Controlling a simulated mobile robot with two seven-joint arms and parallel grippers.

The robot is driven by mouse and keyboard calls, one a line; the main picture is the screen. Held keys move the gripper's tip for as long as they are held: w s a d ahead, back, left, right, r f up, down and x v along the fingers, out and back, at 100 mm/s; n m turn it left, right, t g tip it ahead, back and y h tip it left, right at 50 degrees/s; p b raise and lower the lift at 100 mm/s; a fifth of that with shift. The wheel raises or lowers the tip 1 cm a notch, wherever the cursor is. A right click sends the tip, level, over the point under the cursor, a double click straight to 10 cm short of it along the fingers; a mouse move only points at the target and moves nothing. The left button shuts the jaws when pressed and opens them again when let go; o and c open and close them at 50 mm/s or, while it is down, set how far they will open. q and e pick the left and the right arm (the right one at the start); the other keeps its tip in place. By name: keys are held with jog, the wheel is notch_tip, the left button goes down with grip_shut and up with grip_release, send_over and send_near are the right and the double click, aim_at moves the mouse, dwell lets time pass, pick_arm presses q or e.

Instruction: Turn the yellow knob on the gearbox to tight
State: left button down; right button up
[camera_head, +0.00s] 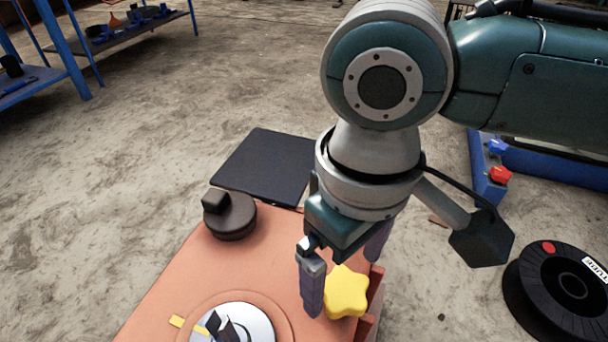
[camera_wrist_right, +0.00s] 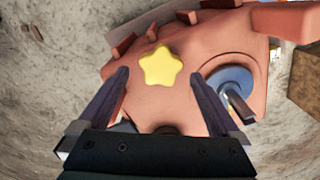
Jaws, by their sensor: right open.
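The yellow knob (camera_head: 346,291) is star-shaped and sits at the right edge of the orange gearbox (camera_head: 190,280). In the right wrist view the knob (camera_wrist_right: 160,66) lies ahead of the gap between the two spread fingertips (camera_wrist_right: 158,80). The jaws are open and hold nothing; I cannot tell the exact height of the fingers over the knob. My left gripper is not in view.
A dark round cap (camera_head: 230,215) and a silver disc with a dark lever (camera_head: 240,325) stand on the gearbox. A black flat panel (camera_head: 264,165) lies behind it. A black spool (camera_head: 560,300) and a blue frame with red and blue knobs (camera_head: 487,170) are at the right.

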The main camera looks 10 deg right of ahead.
aim_at(343, 296)
notch_tip(343, 296, down, 3)
jog(key=shift+r+b, duration=0.15)
jog(key=shift+b, duration=0.4)
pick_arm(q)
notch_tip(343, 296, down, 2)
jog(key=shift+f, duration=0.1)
